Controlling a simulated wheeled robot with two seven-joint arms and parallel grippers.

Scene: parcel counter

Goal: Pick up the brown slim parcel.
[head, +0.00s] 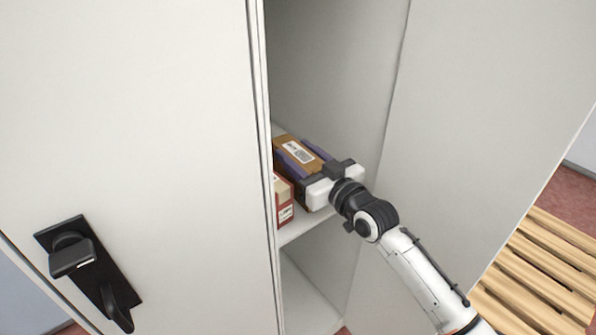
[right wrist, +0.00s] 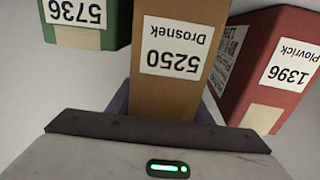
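The brown slim parcel (head: 284,141) is inside the open locker compartment, between the two purple fingers of my right gripper (head: 298,153). In the right wrist view the brown slim parcel (right wrist: 177,20) has a white label reading 5250 Drosnek, upside down. My right gripper (right wrist: 163,104) has a finger against each side of it, with no gap visible. The parcel's underside is hidden, so I cannot tell whether it touches the shelf. My left gripper is not in view.
A red parcel (right wrist: 265,65), labelled 1396 Plovrick, stands close beside it; it also shows at the shelf front (head: 284,213). A green parcel (right wrist: 85,38), labelled 5736, is on the other side. Locker walls flank my arm. A wooden slatted pallet (head: 540,265) is at lower right.

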